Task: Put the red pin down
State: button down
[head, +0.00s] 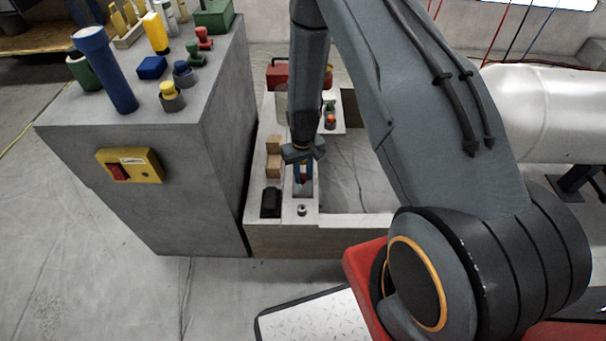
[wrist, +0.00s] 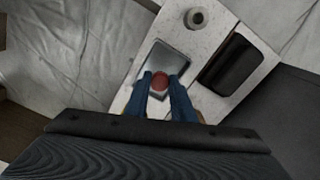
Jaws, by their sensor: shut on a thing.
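My gripper (wrist: 168,98) is shut on the red pin (wrist: 160,81), whose round red top shows between the blue fingers in the wrist view. The pin is over a grey rectangular recess or plate (wrist: 172,57) on the pale bench top. I cannot tell whether the pin's lower end touches it. In the head view my gripper (head: 303,174) points down over the low bench (head: 288,222), and a little red shows between its fingers.
A black block (head: 271,202) and a small grey round part (head: 302,210) are beside the gripper. Wooden blocks (head: 273,166) stand behind. A tall grey cabinet (head: 140,170) with pins on top rises at left. An orange-and-green item (head: 330,117) stands farther back.

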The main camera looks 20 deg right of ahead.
jog(key=c, duration=1.5)
grip_release()
notch_tip(320, 180, up, 12)
jog(key=p, duration=0.2)
notch_tip(320, 180, up, 9)
send_over(303, 177)
jog(key=s+a, duration=0.2)
jog(key=a, duration=0.1)
jog(key=s+a+r, duration=0.3)
jog(key=s+r, duration=0.2)
jog(key=r, duration=0.5)
jog(key=shift+n+y, duration=0.3)
jog(key=shift+n, duration=0.5)
jog(key=s+a+r, duration=0.1)
jog(key=s+r, duration=0.3)
jog(key=s, duration=0.2)
jog(key=s+a+r, duration=0.1)
jog(key=s+r, duration=0.3)
jog(key=s, duration=0.2)
jog(key=s+a+r, duration=0.1)
jog(key=s+r, duration=0.3)
jog(key=s, duration=0.3)
jog(key=shift+r, duration=0.1)
